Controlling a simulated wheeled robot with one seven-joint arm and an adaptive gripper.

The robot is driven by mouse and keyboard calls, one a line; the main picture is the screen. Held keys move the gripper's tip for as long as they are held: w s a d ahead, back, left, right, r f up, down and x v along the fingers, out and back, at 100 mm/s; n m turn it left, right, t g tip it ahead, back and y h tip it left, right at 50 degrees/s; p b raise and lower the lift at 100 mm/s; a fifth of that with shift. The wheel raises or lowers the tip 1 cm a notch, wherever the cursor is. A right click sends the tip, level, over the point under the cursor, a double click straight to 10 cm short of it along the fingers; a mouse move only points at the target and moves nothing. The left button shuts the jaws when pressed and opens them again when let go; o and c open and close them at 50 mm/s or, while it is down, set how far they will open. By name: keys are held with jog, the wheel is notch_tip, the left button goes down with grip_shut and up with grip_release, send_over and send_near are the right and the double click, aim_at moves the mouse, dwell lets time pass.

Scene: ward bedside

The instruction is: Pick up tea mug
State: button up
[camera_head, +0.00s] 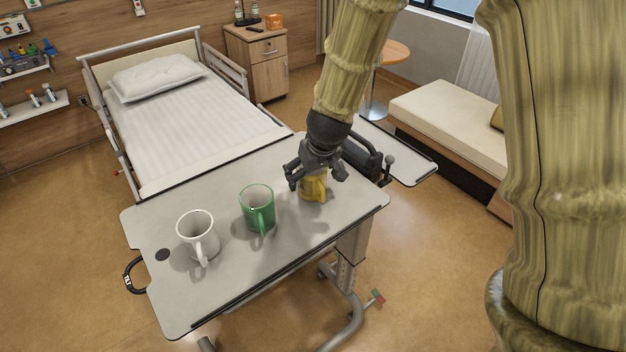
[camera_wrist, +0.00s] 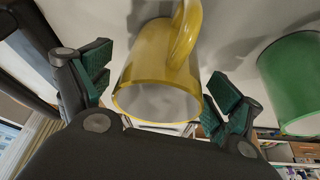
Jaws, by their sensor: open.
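Three mugs stand upright in a row on the overbed table (camera_head: 185,297): a white mug (camera_head: 196,232) at left, a green mug (camera_head: 257,208) in the middle and a yellow mug (camera_head: 314,189) at right. Nothing shows which is called the tea mug. My gripper (camera_head: 316,178) is over the yellow mug and hides much of its rim. In the wrist view my open gripper (camera_wrist: 160,88) has one finger on each side of the yellow mug (camera_wrist: 150,57), with visible gaps. Its mouth faces the camera; its handle is at the top. The green mug (camera_wrist: 295,85) is at right.
The green mug is close beside my gripper. A lower side leaf (camera_head: 405,165) extends at the table's right. A bed (camera_head: 190,130) with a pillow stands behind, a bedside cabinet (camera_head: 262,60) at the back and a couch (camera_head: 450,125) at right. The table's front left is clear.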

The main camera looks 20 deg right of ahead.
jog(key=shift+x, duration=1.05)
jog(key=c, duration=1.2)
